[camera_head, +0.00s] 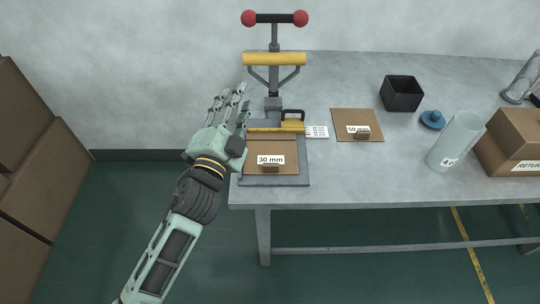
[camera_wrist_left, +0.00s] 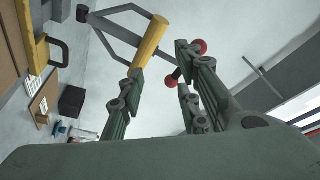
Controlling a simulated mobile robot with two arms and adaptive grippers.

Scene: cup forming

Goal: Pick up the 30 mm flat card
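The 30 mm flat card (camera_head: 270,146) is brown, with a white "30 mm" label and a small brown tab at its front edge. It lies flat on the grey base of the press, in front of the yellow bar. My left gripper (camera_head: 229,104) is to the left of the press, its fingers pointing toward the back wall, apart from the card. In the left wrist view its fingers (camera_wrist_left: 165,88) are spread with nothing between them. A brown surface at that view's left edge looks like this card. My right gripper is in neither view.
The press (camera_head: 274,59) has a yellow crossbar and a red-knobbed handle. A 50 mm card (camera_head: 352,121), black open box (camera_head: 401,96), blue knobbed piece (camera_head: 432,120), clear cylinder (camera_head: 455,142) and cardboard box (camera_head: 514,140) stand to the right. The table's front middle is clear.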

